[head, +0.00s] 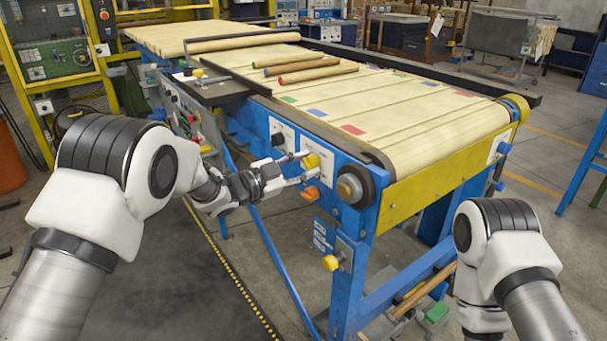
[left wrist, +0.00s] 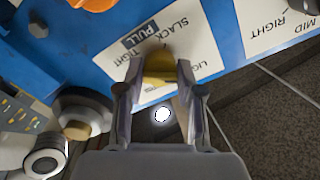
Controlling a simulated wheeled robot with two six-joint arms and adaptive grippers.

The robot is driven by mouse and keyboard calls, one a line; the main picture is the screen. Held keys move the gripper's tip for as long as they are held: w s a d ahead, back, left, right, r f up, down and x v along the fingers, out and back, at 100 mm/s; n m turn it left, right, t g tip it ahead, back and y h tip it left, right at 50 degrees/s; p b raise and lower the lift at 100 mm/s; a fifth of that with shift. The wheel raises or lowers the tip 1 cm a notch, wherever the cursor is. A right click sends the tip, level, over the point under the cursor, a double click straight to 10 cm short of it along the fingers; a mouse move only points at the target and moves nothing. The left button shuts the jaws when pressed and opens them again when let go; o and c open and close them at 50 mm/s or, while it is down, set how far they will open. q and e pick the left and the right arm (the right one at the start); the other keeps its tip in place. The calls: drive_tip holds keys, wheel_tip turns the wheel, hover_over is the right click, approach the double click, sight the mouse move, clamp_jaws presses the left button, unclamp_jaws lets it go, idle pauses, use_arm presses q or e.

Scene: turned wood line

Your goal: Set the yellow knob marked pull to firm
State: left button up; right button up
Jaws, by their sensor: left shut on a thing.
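The yellow knob (head: 311,161) sits on a white plate on the blue side frame of the belt machine. In the left wrist view the yellow knob (left wrist: 159,67) is between my left fingertips, with the plate (left wrist: 160,45) behind it. PULL is printed on a dark patch; SLACK, TIGHT and a word starting LIG show around the knob. I read no FIRM; the fingers and knob hide part of the plate. My left gripper (head: 300,168) is shut on the knob; it also shows in the left wrist view (left wrist: 157,90). My right gripper is out of view.
An orange knob (head: 311,193) is just below the yellow one. Another yellow knob (head: 331,263) is lower on the frame. A plate with MID and RIGHT (left wrist: 275,22) is beside it in the wrist view. Wooden rods (head: 305,69) lie on the belt.

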use_arm(q)
drive_tip(key=m+b, duration=1.7)
drive_tip(key=shift+f+b, duration=0.2)
drive_tip(key=shift+b, duration=0.1)
drive_tip(key=m+b, duration=0.2)
drive_tip(key=m, duration=0.1)
drive_tip(key=shift+r+b, duration=0.3)
drive_tip(key=shift+b, duration=0.1)
drive_tip(key=shift+r, duration=0.1)
drive_tip(key=o, duration=1.2)
drive_tip(key=shift+w, duration=0.1)
drive_tip(key=shift+c, duration=0.2)
